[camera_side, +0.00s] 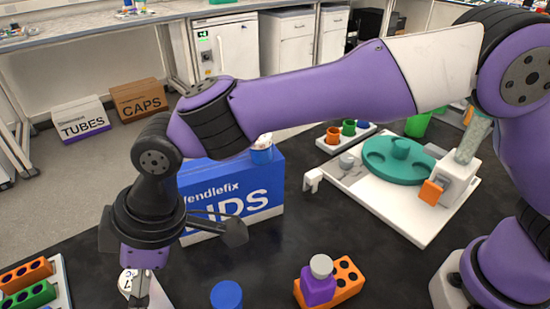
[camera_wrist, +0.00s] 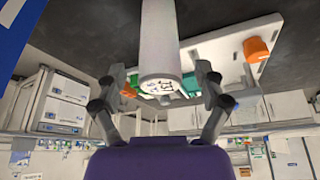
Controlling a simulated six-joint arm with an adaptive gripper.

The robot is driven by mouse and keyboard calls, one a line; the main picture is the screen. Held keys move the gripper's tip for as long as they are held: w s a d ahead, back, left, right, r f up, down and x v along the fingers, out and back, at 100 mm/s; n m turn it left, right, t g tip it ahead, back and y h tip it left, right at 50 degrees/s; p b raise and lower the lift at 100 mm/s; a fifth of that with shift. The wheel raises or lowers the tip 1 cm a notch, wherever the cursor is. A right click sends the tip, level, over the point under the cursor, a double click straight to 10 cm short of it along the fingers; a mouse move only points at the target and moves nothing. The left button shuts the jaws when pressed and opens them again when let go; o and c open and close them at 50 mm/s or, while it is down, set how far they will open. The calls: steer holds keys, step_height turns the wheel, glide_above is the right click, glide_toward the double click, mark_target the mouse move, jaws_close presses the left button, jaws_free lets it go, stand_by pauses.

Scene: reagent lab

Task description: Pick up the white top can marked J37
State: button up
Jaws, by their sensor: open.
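The white can (camera_wrist: 160,45) shows in the wrist view with black marking on its white top, which reads like J37. In the side view its marked white top (camera_side: 126,284) sits low at the left, partly hidden by my gripper. My gripper (camera_wrist: 160,72) is open, with one finger on each side of the can's top end in the wrist view. Gaps show between the fingers and the can. In the side view my gripper (camera_side: 140,290) points down at the can, and its fingertips are at the lower picture edge. The can's lower part is out of view there.
A blue-and-white box (camera_side: 235,195) stands behind my gripper. A blue cap (camera_side: 227,295) is to the right, then a purple bottle (camera_side: 318,288) at an orange rack (camera_side: 349,280). An orange-green rack (camera_side: 30,291) is at left. A white base with a teal disc (camera_side: 385,165) is farther right.

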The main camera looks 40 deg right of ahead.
steer(key=shift+x, duration=0.9)
jaws_close()
